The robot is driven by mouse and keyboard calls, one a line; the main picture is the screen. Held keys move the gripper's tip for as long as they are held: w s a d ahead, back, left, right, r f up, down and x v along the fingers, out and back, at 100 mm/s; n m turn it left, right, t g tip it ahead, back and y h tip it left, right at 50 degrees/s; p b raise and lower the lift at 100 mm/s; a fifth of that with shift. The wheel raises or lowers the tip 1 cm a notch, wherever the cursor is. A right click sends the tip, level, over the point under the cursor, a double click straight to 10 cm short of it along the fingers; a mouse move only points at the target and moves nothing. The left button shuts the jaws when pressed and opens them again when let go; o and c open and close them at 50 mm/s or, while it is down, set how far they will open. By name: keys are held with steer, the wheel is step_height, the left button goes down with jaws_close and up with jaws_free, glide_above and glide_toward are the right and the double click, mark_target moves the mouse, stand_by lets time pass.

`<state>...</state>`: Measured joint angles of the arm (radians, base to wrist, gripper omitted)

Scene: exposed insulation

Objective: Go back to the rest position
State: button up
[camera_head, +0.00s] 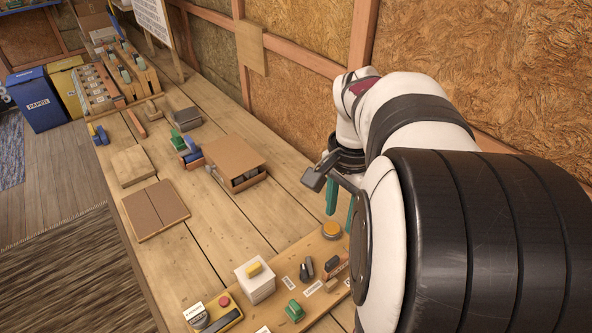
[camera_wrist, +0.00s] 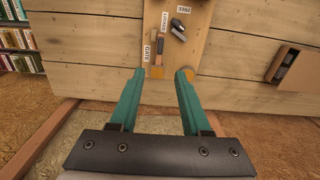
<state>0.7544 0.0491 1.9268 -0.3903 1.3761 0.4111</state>
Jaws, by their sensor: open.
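My gripper (camera_wrist: 160,80) shows in the wrist view with its two teal fingers apart and nothing between them. In the head view my gripper (camera_head: 340,198) hangs over the right side of the wooden bench (camera_head: 200,238), close to the insulated wall, and my arm hides part of it. A wooden board (camera_head: 268,306) with labels and small parts lies below and in front of it. The board also shows in the wrist view (camera_wrist: 183,52), beyond the fingertips. A round orange-brown knob (camera_head: 331,229) on the board is just below the fingers.
A white block with a yellow top (camera_head: 256,282) and a green part (camera_head: 294,310) sit on the board. A brown box (camera_head: 235,158) and a brown panel (camera_head: 155,208) lie on the bench. The insulated wall (camera_head: 480,60) stands close behind my arm. Bare bench lies left of my gripper.

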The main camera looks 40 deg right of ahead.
steer(key=shift+r, duration=0.3)
steer(key=s+a+n+y, duration=0.1)
steer(key=a+n, duration=0.3)
steer(key=a, duration=0.4)
steer(key=s+a+n, duration=0.2)
steer(key=a+n, duration=0.1)
steer(key=a, duration=0.6)
steer(key=s+a+f+n, duration=0.3)
steer(key=s+a+n, duration=0.2)
steer(key=s+a, duration=0.2)
steer(key=shift+a+f+y, duration=0.4)
steer(key=shift+a, duration=0.1)
